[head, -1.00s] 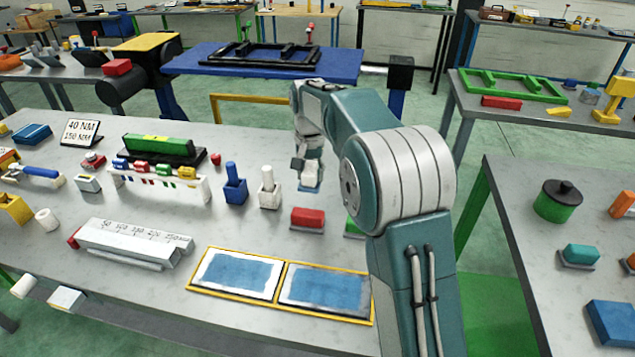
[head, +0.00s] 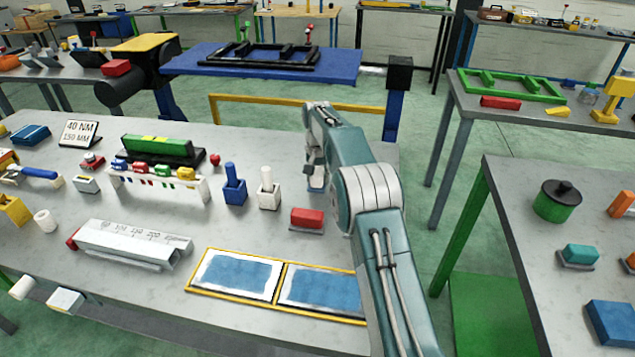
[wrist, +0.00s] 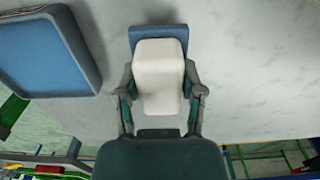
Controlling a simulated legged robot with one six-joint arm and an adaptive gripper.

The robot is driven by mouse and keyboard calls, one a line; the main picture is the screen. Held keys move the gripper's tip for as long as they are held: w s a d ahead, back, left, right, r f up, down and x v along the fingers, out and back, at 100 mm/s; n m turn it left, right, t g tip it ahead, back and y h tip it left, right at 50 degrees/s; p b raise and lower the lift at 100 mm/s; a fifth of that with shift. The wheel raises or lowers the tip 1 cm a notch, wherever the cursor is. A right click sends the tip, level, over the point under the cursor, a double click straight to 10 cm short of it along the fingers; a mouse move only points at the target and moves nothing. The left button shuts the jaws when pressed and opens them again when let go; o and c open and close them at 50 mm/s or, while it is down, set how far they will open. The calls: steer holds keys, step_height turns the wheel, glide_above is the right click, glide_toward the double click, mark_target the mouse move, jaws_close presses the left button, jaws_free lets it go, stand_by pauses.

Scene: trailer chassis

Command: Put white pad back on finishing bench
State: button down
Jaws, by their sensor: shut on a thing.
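The white pad (wrist: 158,72) is between the two fingers of my gripper (wrist: 161,95) in the wrist view. The fingers are shut on its sides. A blue layer (wrist: 158,33) shows past the pad's far end; I cannot tell whether it is part of the pad. In the head view my gripper (head: 315,172) is over the right part of a long grey bench (head: 225,222), with a small pale and blue piece showing below it. I cannot tell from this view whether the piece touches the bench top. No label marks the finishing bench.
A red block (head: 307,218) sits left of my arm, near white (head: 268,195) and blue (head: 235,190) holders. Two blue panels in yellow frames (head: 235,275) lie at the front edge. A blue tray-like thing (wrist: 40,45) is left of the pad in the wrist view.

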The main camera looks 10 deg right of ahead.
steer(key=shift+f, duration=0.95)
steer(key=shift+f, duration=0.1)
steer(key=shift+c, duration=1)
jaws_free()
